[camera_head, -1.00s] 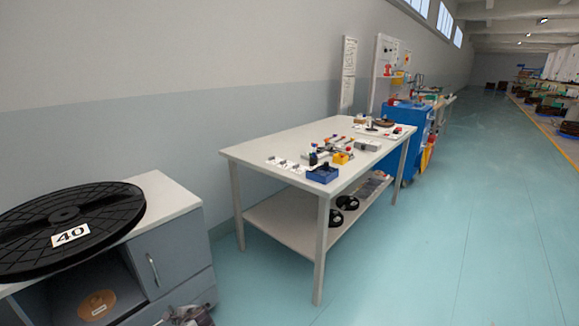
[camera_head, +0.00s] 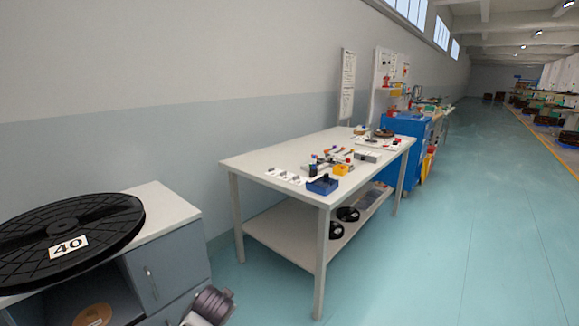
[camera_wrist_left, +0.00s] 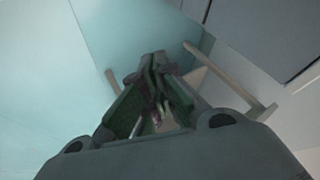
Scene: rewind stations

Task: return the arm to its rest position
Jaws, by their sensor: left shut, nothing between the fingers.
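My left gripper (camera_wrist_left: 155,70) shows in the left wrist view. Its dark fingers are closed together and nothing is held between them. Below them the wrist view shows floor, and pale legs of a piece of furniture stand at both sides of the fingers. In the head view a grey and brown part of my arm (camera_head: 210,304) shows at the bottom edge, in front of the grey cabinet (camera_head: 170,258). The gripper itself cannot be made out there. My right gripper is in neither view.
A large black reel marked 40 (camera_head: 70,235) lies on the cabinet at left. A white table (camera_head: 270,155) holds several small parts and a blue bin (camera_head: 322,185). Black reels (camera_head: 347,214) lie on its lower shelf. A blue cabinet (camera_head: 400,150) stands behind. The teal floor (camera_head: 470,220) at right is clear.

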